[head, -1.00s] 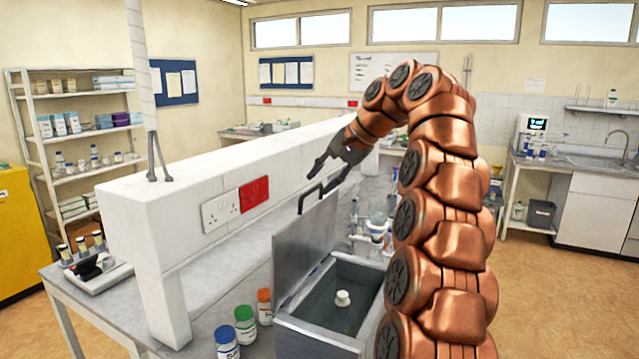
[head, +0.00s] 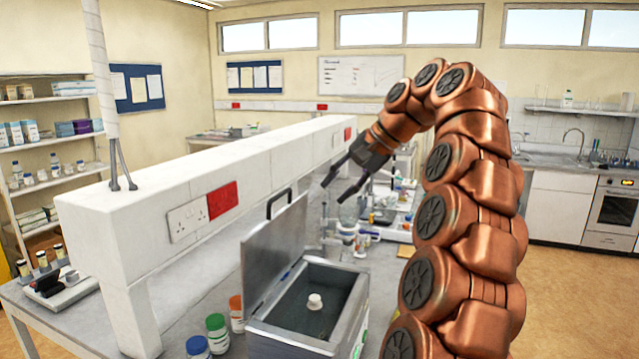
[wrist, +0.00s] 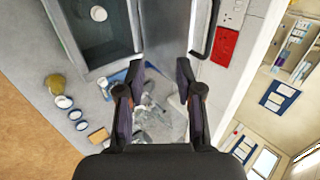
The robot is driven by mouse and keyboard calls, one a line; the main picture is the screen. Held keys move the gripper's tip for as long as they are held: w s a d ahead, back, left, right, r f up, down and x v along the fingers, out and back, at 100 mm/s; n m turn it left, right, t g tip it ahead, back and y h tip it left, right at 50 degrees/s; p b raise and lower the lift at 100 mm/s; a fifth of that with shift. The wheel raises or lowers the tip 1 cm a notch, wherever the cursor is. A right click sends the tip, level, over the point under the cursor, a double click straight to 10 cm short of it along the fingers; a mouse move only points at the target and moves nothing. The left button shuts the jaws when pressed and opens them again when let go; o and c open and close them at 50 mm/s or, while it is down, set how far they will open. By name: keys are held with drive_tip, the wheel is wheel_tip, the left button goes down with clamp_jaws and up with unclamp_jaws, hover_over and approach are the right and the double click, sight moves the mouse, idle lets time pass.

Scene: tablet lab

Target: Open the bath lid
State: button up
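The grey metal bath (head: 352,312) stands on the bench. Its lid (head: 270,248) is raised, about upright along the bath's left side, and the inside is exposed. A black handle (head: 279,203) sits at the lid's top edge. My gripper (head: 334,192) is open and empty, in the air to the right of the handle and apart from it. In the wrist view my gripper (wrist: 160,92) shows two spread fingers with nothing between them. The lid (wrist: 166,32), its handle (wrist: 206,30) and the open bath (wrist: 142,25) are beyond the fingers.
A small white-topped piece (head: 315,301) is inside the bath. Blue-, green- and orange-capped bottles (head: 216,333) stand left of it. A long white raised ledge (head: 150,215) with sockets runs behind the lid. Glassware (head: 350,212) stands on the bench beyond the bath.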

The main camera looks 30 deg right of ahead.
drive_tip(key=shift+s+d, duration=0.5)
drive_tip(key=shift+s, duration=0.2)
